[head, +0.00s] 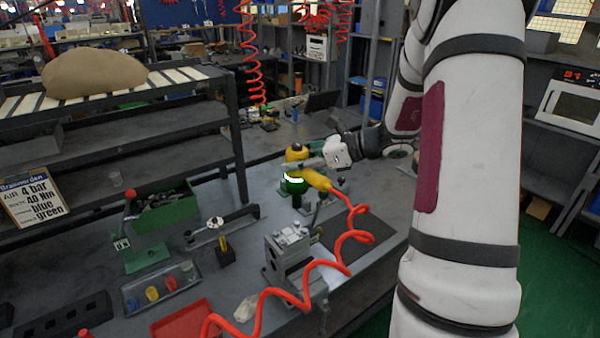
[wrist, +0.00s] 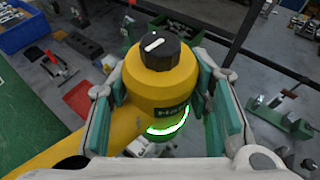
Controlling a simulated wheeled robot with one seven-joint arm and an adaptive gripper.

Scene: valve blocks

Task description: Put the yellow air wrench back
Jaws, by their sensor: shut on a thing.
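The yellow air wrench (head: 316,180) is above the far part of the grey bench, with a red coiled hose (head: 352,237) running from its handle. My gripper (head: 304,164) is shut on its body. In the wrist view the fingers of my gripper (wrist: 163,100) stand on both sides of the yellow wrench body (wrist: 160,92). A black knob (wrist: 160,47) with a white mark is on top, and a green band with a bright ring shows lower down. The wrench's lower end is hidden in the wrist view. I cannot tell which holder belongs to the wrench.
A grey valve block (head: 288,254) stands near the bench front, beside a dark mat (head: 368,228). A tray of coloured sockets (head: 128,302), a red tray (head: 182,321) and a green box (head: 163,219) are at left. The hose sags across the front of the bench.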

